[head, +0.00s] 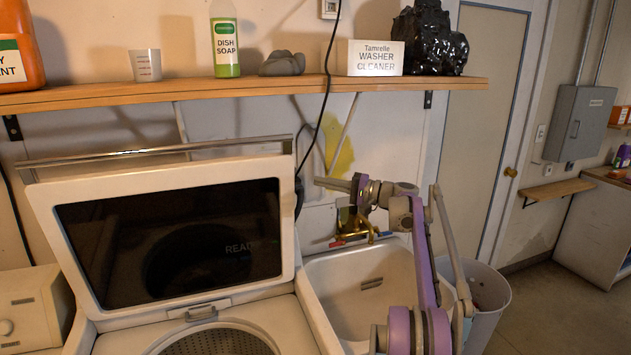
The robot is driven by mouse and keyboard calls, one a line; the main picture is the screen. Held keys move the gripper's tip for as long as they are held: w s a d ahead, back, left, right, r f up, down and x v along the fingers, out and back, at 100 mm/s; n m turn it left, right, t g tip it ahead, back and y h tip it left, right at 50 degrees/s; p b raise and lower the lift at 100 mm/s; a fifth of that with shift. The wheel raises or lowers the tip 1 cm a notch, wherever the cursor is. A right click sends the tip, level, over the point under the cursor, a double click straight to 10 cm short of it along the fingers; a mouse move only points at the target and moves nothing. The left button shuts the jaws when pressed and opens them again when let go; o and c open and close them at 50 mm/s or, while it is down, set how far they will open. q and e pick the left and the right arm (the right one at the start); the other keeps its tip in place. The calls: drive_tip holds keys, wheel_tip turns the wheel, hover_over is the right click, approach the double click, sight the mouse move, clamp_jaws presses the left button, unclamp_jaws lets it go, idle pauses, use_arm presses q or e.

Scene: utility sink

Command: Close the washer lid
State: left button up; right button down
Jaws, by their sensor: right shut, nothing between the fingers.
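The washer lid (285,210) stands open, tilted up at the back of the washer (265,318), with a white frame and a dark glass panel. A small latch handle sits at the middle of its lower edge in the picture. Below it the round drum opening (220,343) shows, cut off by the bottom edge. My right gripper (322,182) is shut and empty. It points left, just right of the lid's upper right side, with a small gap in the picture; I cannot tell the depth between them. My left gripper is not in view.
A wooden shelf (290,87) above holds a dish soap bottle (225,45), a washer cleaner box (372,58) and other items. A utility sink (340,285) with a brass faucet (355,225) is right of the washer. A white bin (490,300) stands beyond it. A black cord hangs behind the lid.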

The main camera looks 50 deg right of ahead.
drive_tip(key=a+f+p+x, duration=0.1)
drive_tip(key=x, duration=0.8)
use_arm(q)
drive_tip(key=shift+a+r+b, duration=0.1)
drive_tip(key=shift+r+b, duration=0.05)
drive_tip(key=shift+b, duration=0.3)
use_arm(e)
drive_tip(key=s, duration=0.1)
drive_tip(key=s+a, duration=0.1)
drive_tip(key=s, duration=0.2)
drive_tip(key=shift+a+r, duration=0.2)
drive_tip(key=shift+r, duration=0.15)
